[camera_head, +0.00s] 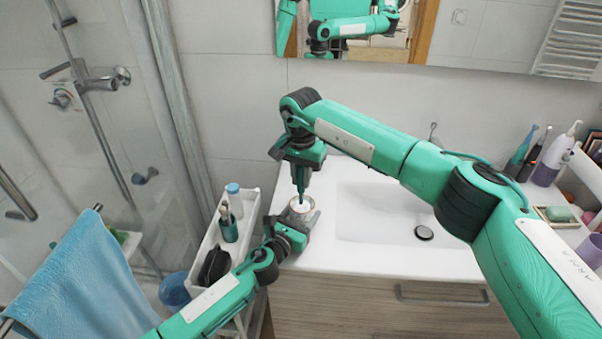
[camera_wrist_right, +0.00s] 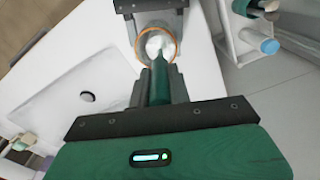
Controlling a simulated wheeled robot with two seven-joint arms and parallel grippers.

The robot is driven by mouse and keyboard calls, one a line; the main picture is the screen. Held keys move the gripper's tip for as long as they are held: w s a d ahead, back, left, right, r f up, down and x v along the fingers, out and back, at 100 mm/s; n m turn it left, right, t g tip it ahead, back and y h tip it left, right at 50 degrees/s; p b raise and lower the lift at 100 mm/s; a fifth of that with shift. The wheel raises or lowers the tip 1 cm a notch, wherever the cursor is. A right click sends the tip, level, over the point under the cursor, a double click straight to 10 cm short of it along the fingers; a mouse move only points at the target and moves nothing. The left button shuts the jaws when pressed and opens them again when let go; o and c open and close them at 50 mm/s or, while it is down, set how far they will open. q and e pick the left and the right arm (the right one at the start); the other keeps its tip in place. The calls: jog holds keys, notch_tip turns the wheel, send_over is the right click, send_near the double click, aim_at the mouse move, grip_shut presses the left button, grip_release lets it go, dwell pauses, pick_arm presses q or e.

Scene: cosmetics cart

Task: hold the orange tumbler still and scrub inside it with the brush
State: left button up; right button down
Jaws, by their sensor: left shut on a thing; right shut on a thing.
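The tumbler (camera_wrist_right: 142,45) shows as a clear cup with an orange rim in the right wrist view; it also shows small in the head view (camera_head: 302,203), on the left end of the white counter. My left gripper (camera_head: 298,220) is shut on the tumbler from the front left. My right gripper (camera_head: 300,172) is above it, shut on the green handle of the brush (camera_wrist_right: 160,78). The brush points down and its white head (camera_wrist_right: 157,46) is within the tumbler's rim. How deep the head sits is hard to tell.
A sink basin (camera_head: 385,215) lies right of the tumbler. A white cart (camera_head: 252,215) with bottles and a dark item stands to the left. Toiletries, among them a purple-based bottle (camera_head: 548,170), stand at the counter's right end. A mirror (camera_head: 480,35) hangs behind.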

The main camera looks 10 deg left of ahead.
jog(key=shift+f, duration=0.85)
jog(key=shift+s+d+r, duration=0.15)
jog(key=shift+s+d, duration=0.1)
jog(key=shift+s, duration=0.45)
jog(key=shift+w+d, duration=0.1)
jog(key=shift+w, duration=0.65)
jog(key=shift+s+a+f, duration=0.25)
jog(key=shift+s+a, duration=0.2)
jog(key=shift+s, duration=0.2)
jog(key=shift+w+d, duration=0.3)
jog(key=shift+d, duration=0.45)
jog(key=shift+w+a+r, duration=0.15)
jog(key=shift+a, duration=0.65)
jog(key=shift+s+d, duration=0.5)
jog(key=shift+d, duration=0.15)
jog(key=shift+w+a, duration=0.35)
jog(key=shift+w, duration=0.35)
jog(key=shift+s+a, duration=0.1)
jog(key=shift+s, duration=0.65)
jog(key=shift+w+d+f, duration=0.25)
jog(key=shift+w+d, duration=0.25)
jog(key=shift+w, duration=0.05)
